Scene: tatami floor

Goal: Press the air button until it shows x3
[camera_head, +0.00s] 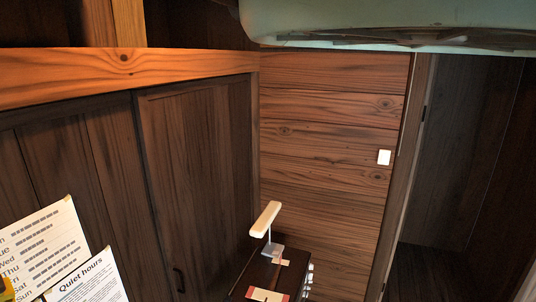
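No button marked air and no x3 reading can be made out in the head view. A small white plate (384,157), like a wall switch, is on the wood-plank wall right of centre; no marking on it is legible. A pale green rounded unit (390,20) with dark slats underneath, like an air conditioner, fills the top right and is cut off by the frame.
A white lamp (266,219) stands on a dark cabinet (250,280) with small paper pieces at bottom centre. Two paper notices, a weekday list (40,250) and "Quiet hours" (90,282), are at lower left. A dark doorway (455,150) opens at right.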

